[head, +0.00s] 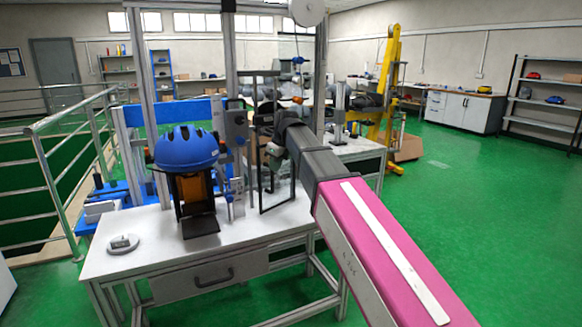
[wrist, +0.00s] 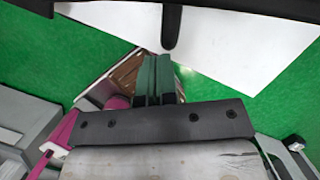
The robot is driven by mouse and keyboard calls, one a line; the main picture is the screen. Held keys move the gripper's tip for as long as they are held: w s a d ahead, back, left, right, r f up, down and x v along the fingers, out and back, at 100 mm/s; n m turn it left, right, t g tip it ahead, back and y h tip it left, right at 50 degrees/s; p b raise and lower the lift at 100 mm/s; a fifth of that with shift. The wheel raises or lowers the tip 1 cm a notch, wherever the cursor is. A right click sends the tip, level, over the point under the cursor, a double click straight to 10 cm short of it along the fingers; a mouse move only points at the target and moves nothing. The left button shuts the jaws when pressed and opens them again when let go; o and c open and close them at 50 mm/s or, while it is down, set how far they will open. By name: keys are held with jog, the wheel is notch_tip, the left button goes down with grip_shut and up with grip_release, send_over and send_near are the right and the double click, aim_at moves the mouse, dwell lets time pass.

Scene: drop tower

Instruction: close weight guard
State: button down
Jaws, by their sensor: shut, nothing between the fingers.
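The weight guard looks like a tall dark-framed panel (head: 262,212) standing open at an angle beside the drop tower, at the right part of the white table. In the wrist view a black bar (wrist: 230,10) crosses the top, with a short black piece (wrist: 171,28) hanging from it; it may be part of the guard. My gripper (wrist: 158,62) is shut and empty, its tips just below that black piece. I cannot tell whether they touch. In the head view my arm reaches to the guard and mostly hides the gripper.
A blue helmet (head: 187,148) sits on the tower's stand above the white table (head: 140,262). A small round puck (head: 123,243) lies at the table's left. A metal railing (head: 45,175) runs at left. Green floor (head: 470,200) is free on the right.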

aim_at(261, 160)
jog(key=shift+w+a, duration=0.6)
jog(key=shift+a, duration=0.4)
jog(key=shift+w+a, duration=0.55)
jog(key=shift+a, duration=0.45)
jog(key=shift+w+a, duration=0.6)
jog(key=shift+a, duration=0.4)
